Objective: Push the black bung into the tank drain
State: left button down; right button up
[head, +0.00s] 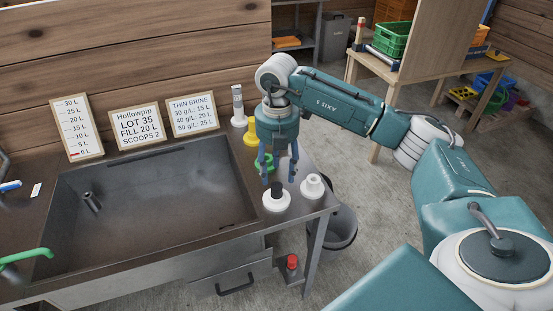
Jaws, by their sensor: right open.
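The black bung (277,189) stands on or in a round white holder (276,204) at the right end of the bench. My right gripper (278,181) points down with its fingers open, just above and about the bung. I cannot tell whether a finger touches it. The tank (150,215) is a dark, empty-looking basin left of the gripper. A short grey pipe-like part (91,202) shows at its left side. I cannot make out the drain opening clearly. My left gripper is not in view.
Another white holder (312,187) stands right of the bung. A green ring-shaped piece (264,162), a yellow piece (250,135) and a grey-white cylinder (238,105) stand behind. Signs (136,127) line the wall. A green pipe (27,257) reaches over the tank's left edge.

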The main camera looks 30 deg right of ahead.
aim_at(277, 184)
notch_tip(277, 184, down, 7)
jog(key=shift+p, duration=0.45)
grip_shut()
jog(key=c, duration=1)
grip_release()
grip_shut()
jog(key=shift+r+p, duration=0.45)
jog(key=shift+r, duration=0.25)
